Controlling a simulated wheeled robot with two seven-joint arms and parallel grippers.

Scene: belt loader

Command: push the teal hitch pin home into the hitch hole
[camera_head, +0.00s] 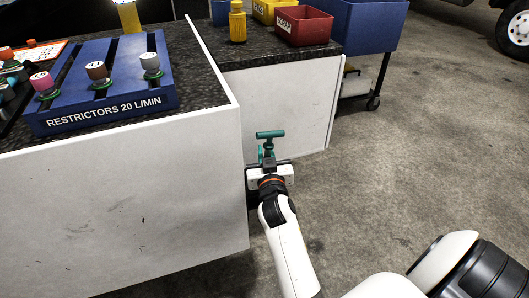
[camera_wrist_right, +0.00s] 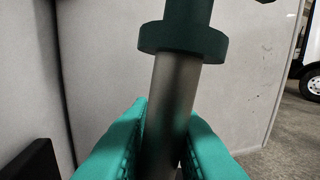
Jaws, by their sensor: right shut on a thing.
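The teal hitch pin has a T-shaped handle (camera_head: 270,135) and stands roughly upright in the head view, in front of the white cabinet side. In the right wrist view its grey shaft (camera_wrist_right: 170,90) leans slightly, with a dark teal collar (camera_wrist_right: 183,40) above the fingers. My right gripper (camera_head: 267,158) is shut on the pin; its teal fingers (camera_wrist_right: 168,140) press on the shaft below the collar. The pin's lower end is hidden. The hitch hole is not visible in either view. My left gripper is not in view.
A white cabinet (camera_head: 120,215) with a dark top stands close left of my right gripper; another (camera_head: 285,105) stands behind it. A blue restrictor rack (camera_head: 100,90), a yellow bottle (camera_head: 237,22) and a red bin (camera_head: 303,27) sit on top. Open floor (camera_head: 420,150) lies to the right.

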